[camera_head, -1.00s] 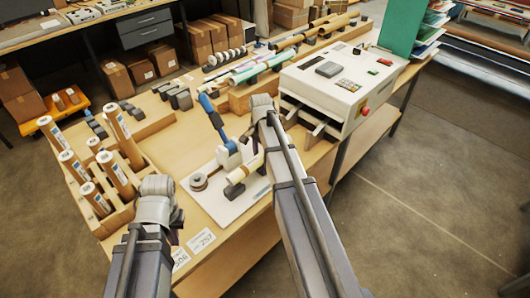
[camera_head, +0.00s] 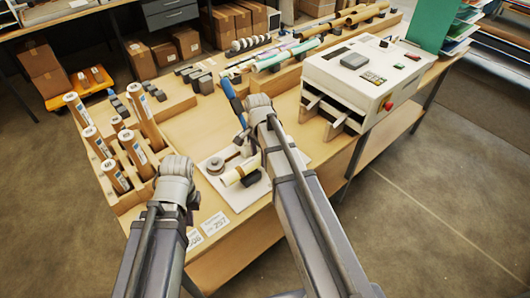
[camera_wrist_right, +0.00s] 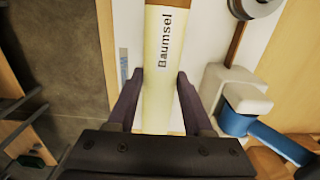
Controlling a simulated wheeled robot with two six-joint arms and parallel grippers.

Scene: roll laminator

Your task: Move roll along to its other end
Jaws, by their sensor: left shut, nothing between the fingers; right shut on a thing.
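The cream roll (camera_head: 241,170), printed "Baumsel", lies over the white board (camera_head: 236,199) near the table's front edge. In the right wrist view the roll (camera_wrist_right: 162,95) runs lengthwise between the fingers of my right gripper (camera_wrist_right: 160,84), which is shut on it. In the head view my right forearm hides most of that gripper. My left gripper (camera_head: 190,214) hangs over the front edge beside the rack, shut and empty, its fingertips barely visible.
A spool (camera_head: 215,165) and a blue-handled white fixture (camera_wrist_right: 232,95) stand on the board beside the roll. A wooden rack (camera_head: 130,200) of upright rolls is at left. The laminator (camera_head: 365,75) stands at right.

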